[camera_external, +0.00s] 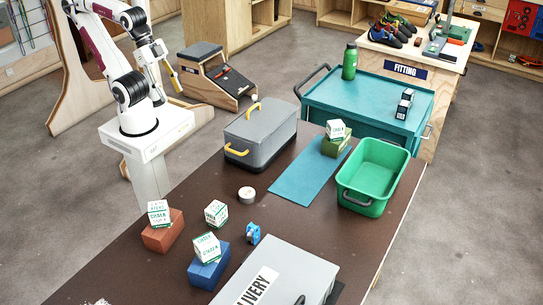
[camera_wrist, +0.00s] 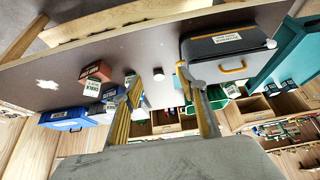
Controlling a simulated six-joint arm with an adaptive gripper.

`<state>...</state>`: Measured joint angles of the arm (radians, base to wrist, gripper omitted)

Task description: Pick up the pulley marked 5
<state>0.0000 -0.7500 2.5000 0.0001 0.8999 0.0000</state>
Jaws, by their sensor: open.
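No number 5 can be read in either view, so I cannot tell which thing is the pulley marked 5. A small blue device (camera_external: 253,233) on the brown table, right of a chalk box, has a pulley-like look, but its marking is too small to read. Two small dark items with pale faces (camera_external: 404,104) stand on the teal cart; their kind is unclear. My gripper (camera_external: 174,80) is raised above and left of the table's far end, well away from these. In the wrist view my gripper (camera_wrist: 157,74) shows two spread yellow-grey fingers with nothing between them.
Chalk boxes (camera_external: 215,213) stand on the brown table (camera_external: 130,262), some on blocks. A grey lidded case (camera_external: 260,133), white tape roll (camera_external: 247,194), blue mat (camera_external: 305,175), green tub (camera_external: 374,175) and grey delivery box (camera_external: 285,272) occupy it. A green bottle (camera_external: 349,62) stands on the teal cart (camera_external: 365,100).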

